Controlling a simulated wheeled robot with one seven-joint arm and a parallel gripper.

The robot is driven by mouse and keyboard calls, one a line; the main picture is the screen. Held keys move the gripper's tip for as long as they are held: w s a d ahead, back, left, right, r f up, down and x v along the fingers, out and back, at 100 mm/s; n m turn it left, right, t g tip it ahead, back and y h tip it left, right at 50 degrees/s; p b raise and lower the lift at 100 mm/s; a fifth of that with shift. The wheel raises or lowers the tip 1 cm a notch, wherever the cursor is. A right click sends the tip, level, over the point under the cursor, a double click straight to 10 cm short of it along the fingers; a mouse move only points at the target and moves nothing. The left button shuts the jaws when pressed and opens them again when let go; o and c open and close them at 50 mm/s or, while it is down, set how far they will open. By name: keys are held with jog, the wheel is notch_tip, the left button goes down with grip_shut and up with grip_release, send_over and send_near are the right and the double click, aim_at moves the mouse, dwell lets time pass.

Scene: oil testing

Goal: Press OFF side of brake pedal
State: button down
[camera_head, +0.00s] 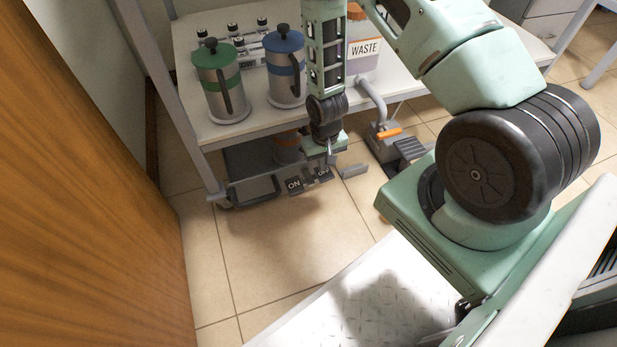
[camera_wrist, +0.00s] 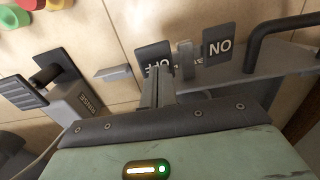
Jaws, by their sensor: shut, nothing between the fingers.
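The brake pedal is low under the cart. Its dark ON pad (camera_head: 294,185) is on the left and its OFF pad (camera_head: 323,173) on the right in the head view. In the wrist view the lettering is upside down, with the ON pad (camera_wrist: 219,47) right and the OFF pad (camera_wrist: 152,52) left. My gripper (camera_head: 329,152) points down above the OFF pad. Its closed, empty fingers (camera_wrist: 157,85) overlap the OFF lettering in the wrist view and hide part of it. I cannot tell whether they touch the pad.
A black bar handle (camera_head: 255,192) is left of the ON pad. Another foot pedal (camera_head: 408,148) stands right of the cart. A green-lidded canister (camera_head: 218,82), a blue-lidded canister (camera_head: 286,70) and a WASTE container (camera_head: 365,50) are on the cart. A wooden door (camera_head: 85,190) borders the left.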

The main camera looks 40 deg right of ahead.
jog(key=shift+f+b, duration=0.65)
jog(key=shift+f, duration=0.6)
dwell(1.1)
jog(key=shift+r, duration=0.1)
notch_tip(320, 180, up, 7)
jog(key=p, duration=0.7)
dwell(0.6)
